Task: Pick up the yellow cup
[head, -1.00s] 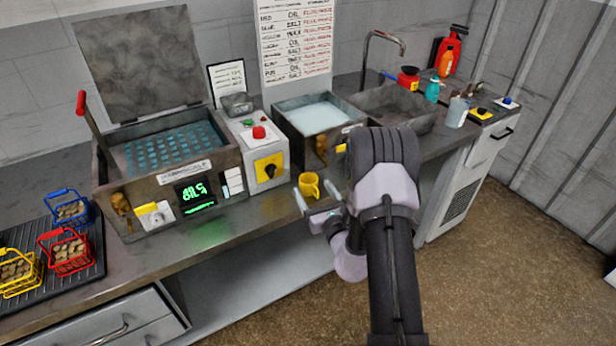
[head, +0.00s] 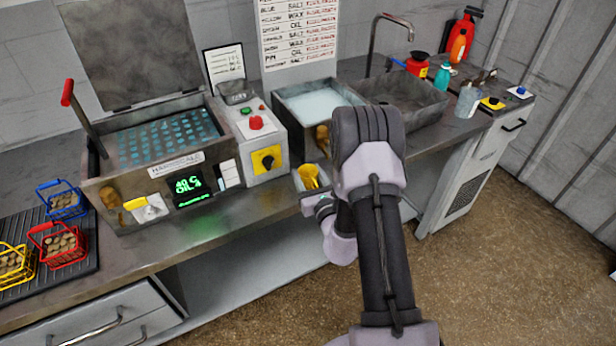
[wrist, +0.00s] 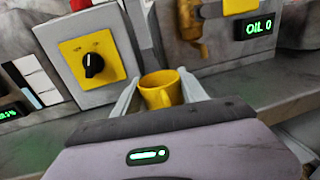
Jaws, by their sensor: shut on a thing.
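The yellow cup (head: 309,176) is at the front of the metal counter, between the control box and my arm. It also shows in the wrist view (wrist: 161,90), upright with its open top showing. My gripper (head: 310,180) is around the cup, one finger on each side; the wrist view shows both fingers (wrist: 160,92) flanking it, shut on the cup. The cup's lower part is hidden behind my gripper body, so I cannot tell whether it touches the counter.
Behind the cup stand a control box (head: 262,160) with a black knob and a liquid-filled tank (head: 287,103). A larger tank (head: 175,175) with a raised lid is at left. Several wire baskets (head: 62,247) stand on a rack. A sink (head: 425,103) is at right.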

